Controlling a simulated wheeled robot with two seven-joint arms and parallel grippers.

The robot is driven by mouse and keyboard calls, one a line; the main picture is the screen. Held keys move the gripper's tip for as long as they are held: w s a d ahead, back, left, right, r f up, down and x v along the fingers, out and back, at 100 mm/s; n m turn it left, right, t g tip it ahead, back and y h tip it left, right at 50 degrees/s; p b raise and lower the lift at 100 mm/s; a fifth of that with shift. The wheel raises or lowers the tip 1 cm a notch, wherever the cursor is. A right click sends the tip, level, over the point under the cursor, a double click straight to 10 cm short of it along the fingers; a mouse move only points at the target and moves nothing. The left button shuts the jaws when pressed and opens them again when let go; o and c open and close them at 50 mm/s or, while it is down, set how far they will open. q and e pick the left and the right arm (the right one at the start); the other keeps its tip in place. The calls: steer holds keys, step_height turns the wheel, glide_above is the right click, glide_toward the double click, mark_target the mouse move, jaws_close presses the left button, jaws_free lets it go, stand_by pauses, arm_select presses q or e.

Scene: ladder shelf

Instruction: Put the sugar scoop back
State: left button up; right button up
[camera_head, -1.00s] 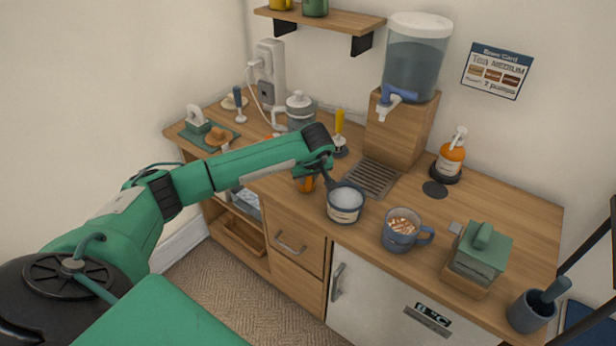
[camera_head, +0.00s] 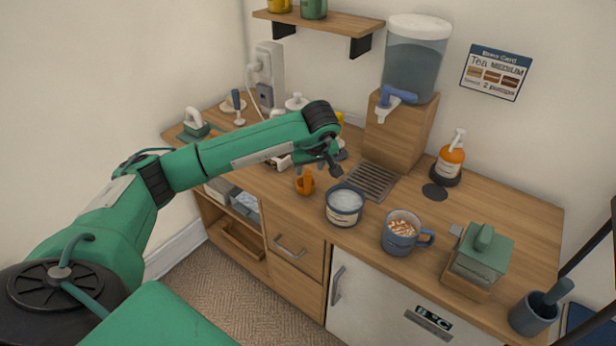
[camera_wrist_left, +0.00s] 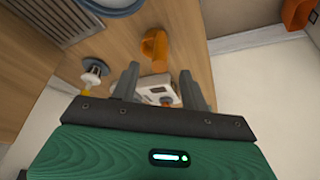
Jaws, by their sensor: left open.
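An orange, scoop-like thing (camera_head: 305,182), which may be the sugar scoop, is on the wooden counter near its front edge, left of the sugar bowl. It also shows in the left wrist view (camera_wrist_left: 155,48), beyond my fingertips. The round sugar bowl (camera_head: 344,207), with white contents and a label, stands on the counter. My left gripper (camera_head: 335,168) is above the counter, behind and slightly left of the bowl. In the left wrist view its two fingers (camera_wrist_left: 158,76) are apart with nothing held between them. My right gripper is not in view.
A mug (camera_head: 400,232) and a green-lidded container (camera_head: 482,255) stand right of the bowl. A drip grate (camera_head: 370,181) and water dispenser (camera_head: 413,65) are behind. A small white device (camera_wrist_left: 155,90) lies below the fingers.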

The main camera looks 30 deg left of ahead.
arm_select(q)
steer(key=v, duration=0.4)
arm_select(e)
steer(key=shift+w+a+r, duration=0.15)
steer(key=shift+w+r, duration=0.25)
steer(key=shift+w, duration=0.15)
